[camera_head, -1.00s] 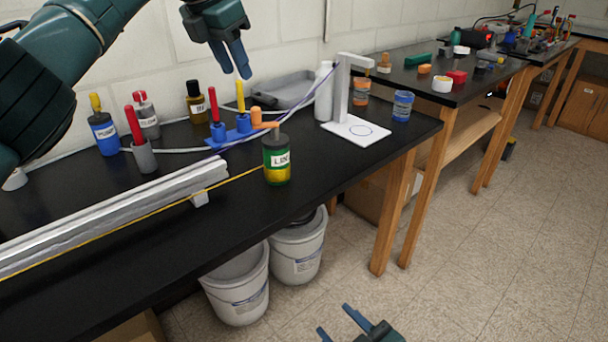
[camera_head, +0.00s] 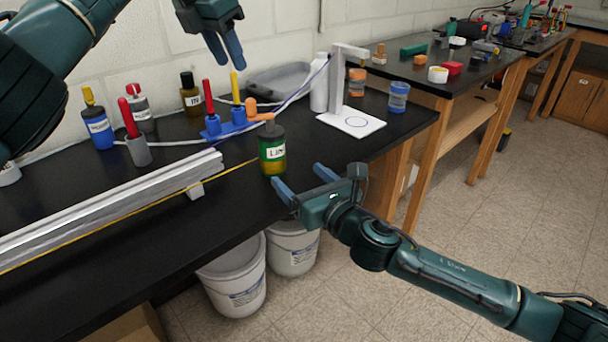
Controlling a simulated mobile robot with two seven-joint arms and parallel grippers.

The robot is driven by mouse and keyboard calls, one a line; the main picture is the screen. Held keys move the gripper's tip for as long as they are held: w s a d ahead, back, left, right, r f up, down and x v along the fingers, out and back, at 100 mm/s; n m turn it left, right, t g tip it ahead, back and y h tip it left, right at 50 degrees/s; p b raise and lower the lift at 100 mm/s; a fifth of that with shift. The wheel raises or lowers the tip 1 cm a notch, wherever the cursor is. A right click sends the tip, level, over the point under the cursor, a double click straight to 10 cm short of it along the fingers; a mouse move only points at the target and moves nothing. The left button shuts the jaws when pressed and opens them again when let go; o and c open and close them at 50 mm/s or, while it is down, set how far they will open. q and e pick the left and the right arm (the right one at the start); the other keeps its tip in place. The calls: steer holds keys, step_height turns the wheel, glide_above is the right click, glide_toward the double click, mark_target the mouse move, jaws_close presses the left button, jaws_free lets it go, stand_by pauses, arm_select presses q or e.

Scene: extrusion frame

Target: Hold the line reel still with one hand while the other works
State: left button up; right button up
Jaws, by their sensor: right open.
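The line reel (camera_head: 273,152) is a green and yellow cylinder with a white label and an orange crank on top. It stands upright near the front edge of the black bench. A yellow line (camera_head: 150,211) runs from it to the left along an aluminium extrusion (camera_head: 110,207). My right gripper (camera_head: 305,178) is open just in front and to the right of the reel, with its fingers pointing toward it and apparently nothing between them. My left gripper (camera_head: 224,50) is raised above the back of the bench; its two fingers look slightly apart and empty.
Behind the reel stand a blue holder (camera_head: 228,131) with red and yellow handled tools, several bottles and a grey tray (camera_head: 278,81). A white stand (camera_head: 350,121) and a blue jar (camera_head: 398,97) are to the right. White buckets (camera_head: 236,278) sit below the bench.

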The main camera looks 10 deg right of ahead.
mark_target(271, 145)
steer(key=shift+n, duration=0.4)
steer(key=x, duration=0.9)
steer(key=r+x, duration=0.1)
steer(key=x, duration=0.3)
steer(key=shift+w+d, duration=0.1)
steer(key=shift+w, duration=0.25)
steer(key=shift+c, duration=0.4)
steer(key=shift+f, duration=0.1)
steer(key=c, duration=1)
